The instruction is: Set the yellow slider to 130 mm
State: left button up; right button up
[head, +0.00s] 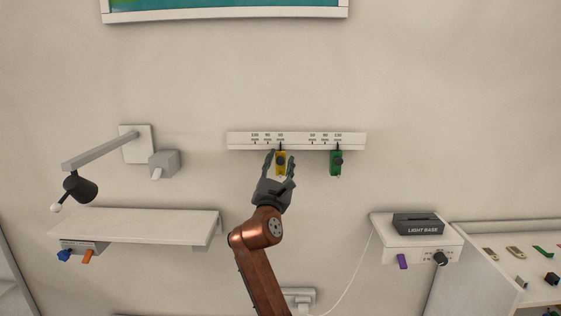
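The yellow slider (281,158) hangs from the white scale rail (296,141) on the wall. Its dark pointer stands at the rightmost mark of the left scale, which seems to read 50 mm. The 130 mm mark is at that scale's left end. My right gripper (280,161) reaches up from below, with one finger on each side of the yellow slider. The fingers look spread, with small gaps beside the slider; contact is hard to judge. The slider's lower part is partly hidden by the gripper. My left gripper is out of view.
A green slider (336,162) hangs at the right scale's 130 mm end. A lamp arm (100,150) and a shelf (140,225) are at left. The wall beside the rail is clear.

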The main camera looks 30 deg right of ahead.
jog(key=shift+c, duration=0.4)
grip_shut()
